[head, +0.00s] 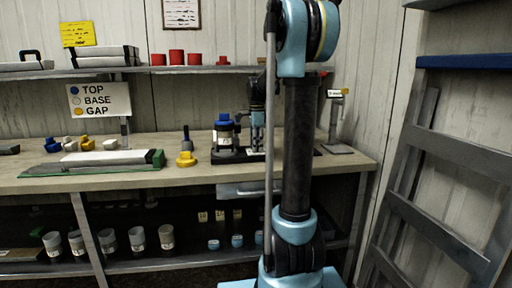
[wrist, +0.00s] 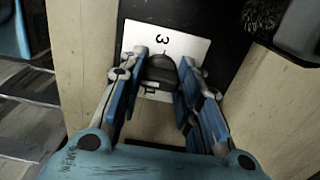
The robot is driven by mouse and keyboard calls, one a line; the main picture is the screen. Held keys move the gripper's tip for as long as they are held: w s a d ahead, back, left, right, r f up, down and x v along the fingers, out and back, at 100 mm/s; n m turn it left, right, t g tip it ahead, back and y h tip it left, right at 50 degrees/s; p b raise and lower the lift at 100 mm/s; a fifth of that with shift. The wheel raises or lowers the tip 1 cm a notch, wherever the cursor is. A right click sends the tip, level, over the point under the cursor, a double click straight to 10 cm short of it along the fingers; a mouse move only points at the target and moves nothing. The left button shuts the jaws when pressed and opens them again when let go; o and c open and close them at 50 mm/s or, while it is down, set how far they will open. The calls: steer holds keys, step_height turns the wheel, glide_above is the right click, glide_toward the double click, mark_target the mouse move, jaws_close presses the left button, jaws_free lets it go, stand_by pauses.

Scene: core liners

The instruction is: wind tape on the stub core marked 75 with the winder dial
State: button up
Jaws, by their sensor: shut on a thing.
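In the wrist view, my gripper (wrist: 160,86) has its blue fingers closed on either side of a dark rounded knob (wrist: 161,68), which looks like the winder dial. The knob stands over a white plate (wrist: 195,46) printed with a 3. In the head view, my gripper (head: 257,118) is partly hidden behind my arm, over the right side of a dark bench device. On that device, left of my gripper, stands a white piece with a blue top (head: 224,122). No mark 75 is readable, so I cannot tell which piece is the stub core.
The wooden bench (head: 330,165) holds a green-ended tray (head: 105,158), a yellow stepped piece (head: 186,159) and small blue, yellow and white pieces. A sign (head: 99,100) lists TOP, BASE, GAP. Cups (head: 138,238) stand on the lower shelf. A ladder-like rack (head: 440,215) stands right.

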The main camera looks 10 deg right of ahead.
steer(key=o, duration=1)
steer(key=shift+w, duration=0.1)
steer(key=shift+o, duration=0.2)
step_height(320, 180, up, 12)
steer(key=s+f+n+t, duration=0.1)
steer(key=s+f+n, duration=0.45)
steer(key=s, duration=0.45)
steer(key=s+f+n, duration=0.4)
steer(key=s+f, duration=0.2)
steer(key=s, duration=0.5)
steer(key=s+f+n+t, duration=0.1)
steer(key=s+f+n, duration=0.7)
steer(key=s+f, duration=0.6)
step_height(320, 180, down, 3)
steer(key=shift+r+n, duration=0.1)
steer(key=shift+n, duration=0.25)
